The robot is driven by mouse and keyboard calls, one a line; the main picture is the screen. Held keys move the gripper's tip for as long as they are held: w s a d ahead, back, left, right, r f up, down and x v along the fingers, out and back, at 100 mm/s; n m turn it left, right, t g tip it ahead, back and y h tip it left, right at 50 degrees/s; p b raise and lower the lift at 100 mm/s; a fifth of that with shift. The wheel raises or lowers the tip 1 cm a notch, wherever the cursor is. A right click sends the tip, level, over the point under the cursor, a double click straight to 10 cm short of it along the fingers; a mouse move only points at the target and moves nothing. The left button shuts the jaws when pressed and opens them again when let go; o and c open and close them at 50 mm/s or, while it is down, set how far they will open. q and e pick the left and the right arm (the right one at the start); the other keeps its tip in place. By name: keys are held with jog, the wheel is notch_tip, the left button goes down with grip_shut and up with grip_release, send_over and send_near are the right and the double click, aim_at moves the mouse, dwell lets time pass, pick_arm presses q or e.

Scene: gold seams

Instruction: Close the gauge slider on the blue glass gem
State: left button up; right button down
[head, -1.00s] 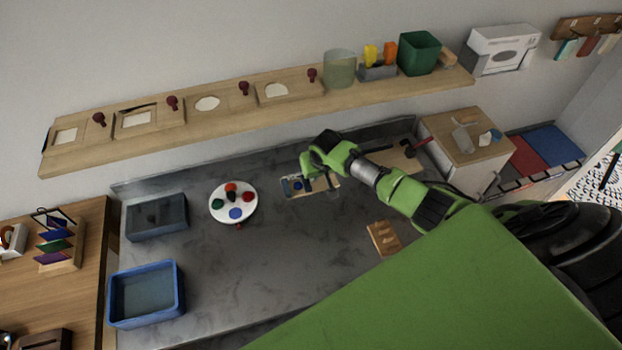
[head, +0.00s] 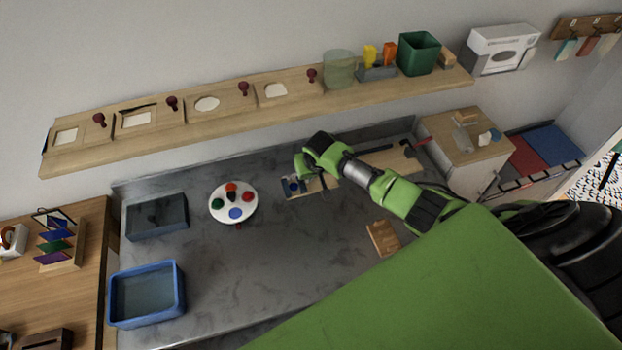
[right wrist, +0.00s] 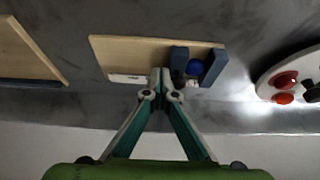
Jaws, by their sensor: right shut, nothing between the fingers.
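The gauge is a pale wood board (right wrist: 130,52) with two dark blue blocks on it; it also shows on the grey counter in the head view (head: 327,183). The blue glass gem (right wrist: 195,68) lies between the slider (right wrist: 179,57) and the end block (right wrist: 215,67). The slider is very close to the gem; I cannot tell whether they touch. My right gripper (right wrist: 160,80) is shut and empty, its tips beside the slider on the side away from the gem. In the head view my right gripper (head: 309,174) partly hides the gauge. My left gripper is not in view.
A round white plate (head: 221,216) with colored pieces stands left of the gauge. A wooden block (head: 383,238) lies to the front right, and another board (head: 402,158) lies behind my right arm. A shelf (head: 215,122) runs above the counter. The counter's front middle is clear.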

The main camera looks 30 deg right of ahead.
dwell(0.4)
jog(key=shift+s+d, duration=0.1)
jog(key=shift+d, duration=0.25)
jog(key=shift+d, duration=0.1)
jog(key=shift+r+p, duration=0.1)
jog(key=shift+p, duration=0.25)
jog(key=shift+r+p, duration=1.25)
jog(key=shift+r, duration=1.65)
